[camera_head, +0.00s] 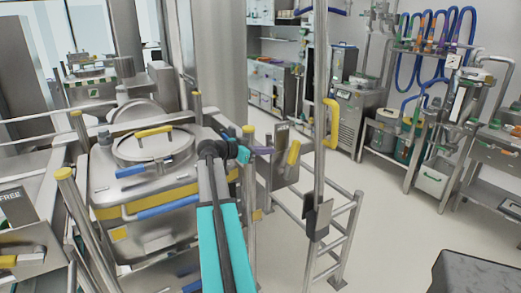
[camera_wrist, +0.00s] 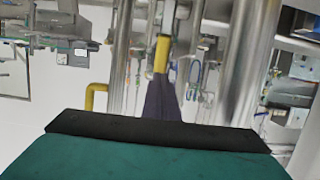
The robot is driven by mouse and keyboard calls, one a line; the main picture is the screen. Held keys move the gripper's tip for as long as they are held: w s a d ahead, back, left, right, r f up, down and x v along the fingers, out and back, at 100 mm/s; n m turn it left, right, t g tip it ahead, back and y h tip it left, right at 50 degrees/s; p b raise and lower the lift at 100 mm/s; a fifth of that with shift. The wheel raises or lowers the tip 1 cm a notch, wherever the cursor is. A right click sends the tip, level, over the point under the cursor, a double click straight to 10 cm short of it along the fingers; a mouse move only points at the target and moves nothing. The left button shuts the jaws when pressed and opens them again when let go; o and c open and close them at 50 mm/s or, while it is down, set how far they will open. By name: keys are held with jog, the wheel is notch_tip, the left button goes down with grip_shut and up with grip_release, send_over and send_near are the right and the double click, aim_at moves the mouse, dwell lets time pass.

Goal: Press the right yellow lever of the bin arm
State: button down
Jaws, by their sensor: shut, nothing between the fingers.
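A yellow lever (camera_head: 294,152) sticks up at a tilt from a grey metal box on the bin arm, right of the steel bin (camera_head: 105,185). My gripper (camera_head: 268,150) is shut and empty, its dark purple fingers just left of this lever in the head view. In the wrist view the shut fingers (camera_wrist: 162,82) point at a yellow lever (camera_wrist: 162,54) directly beyond their tips. Whether they touch cannot be told. A curved yellow handle (camera_head: 331,123) is on an upright pole farther right; a yellow handle also shows in the wrist view (camera_wrist: 91,97).
The upright steel pole (camera_head: 319,165) and its tubular frame (camera_head: 348,232) stand right of the lever box. The bin has a round lid and blue and yellow handles. A hose rack (camera_head: 430,50) stands far right. The floor between (camera_head: 385,225) is clear.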

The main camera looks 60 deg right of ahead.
aim_at(292, 151)
jog(key=p+x, duration=0.3)
jog(key=x, duration=0.6)
jog(key=shift+d, duration=0.1)
